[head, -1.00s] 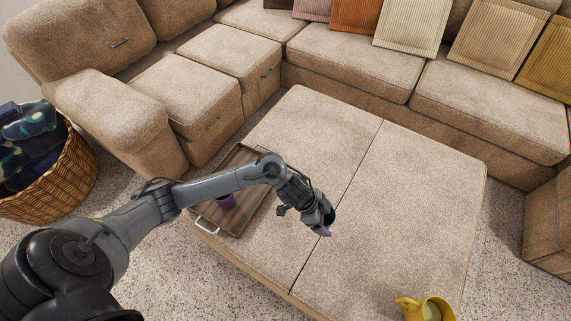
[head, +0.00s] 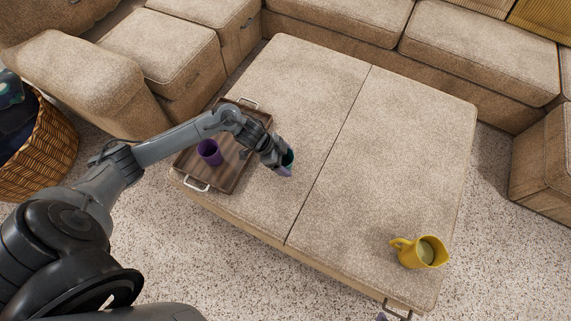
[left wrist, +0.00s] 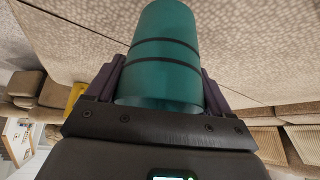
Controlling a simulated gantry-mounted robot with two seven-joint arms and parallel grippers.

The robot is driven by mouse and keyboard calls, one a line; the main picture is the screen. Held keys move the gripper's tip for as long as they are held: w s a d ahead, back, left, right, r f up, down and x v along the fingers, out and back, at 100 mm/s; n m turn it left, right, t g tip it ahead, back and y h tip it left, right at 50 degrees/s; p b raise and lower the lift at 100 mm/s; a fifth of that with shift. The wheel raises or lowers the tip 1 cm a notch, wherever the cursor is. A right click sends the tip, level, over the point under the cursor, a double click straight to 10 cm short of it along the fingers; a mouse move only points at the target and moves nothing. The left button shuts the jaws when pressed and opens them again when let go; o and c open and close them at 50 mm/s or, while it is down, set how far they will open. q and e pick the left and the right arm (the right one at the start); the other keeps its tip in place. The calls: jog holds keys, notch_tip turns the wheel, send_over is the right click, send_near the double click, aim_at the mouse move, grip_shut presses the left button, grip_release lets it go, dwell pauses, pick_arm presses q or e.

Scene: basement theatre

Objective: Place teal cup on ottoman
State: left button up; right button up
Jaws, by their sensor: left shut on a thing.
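The teal cup (head: 289,157) is held in my left gripper (head: 284,167), over the left half of the beige ottoman (head: 390,150). In the left wrist view the cup (left wrist: 165,75) shows large, with dark bands, and sits between the purple fingers of my left gripper (left wrist: 160,88), which are shut on it. The ottoman's fabric (left wrist: 75,35) fills the upper part of that view. I cannot tell how far the cup is above the surface. A small purple tip (head: 382,317) at the bottom edge of the head view may be my right gripper; its jaws are not visible.
A wooden tray (head: 232,178) with a purple cup (head: 209,152) lies at the ottoman's left, partly under my left arm. A wicker basket (head: 45,150) stands left; a sofa (head: 340,20) lies behind.

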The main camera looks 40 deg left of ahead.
aim_at(286, 165)
pick_arm(q)
jog(key=shift+f+b, duration=0.5)
jog(key=shift+f, duration=1.15)
jog(key=shift+f, duration=0.2)
jog(key=o, duration=0.9)
jog(key=shift+r, duration=0.1)
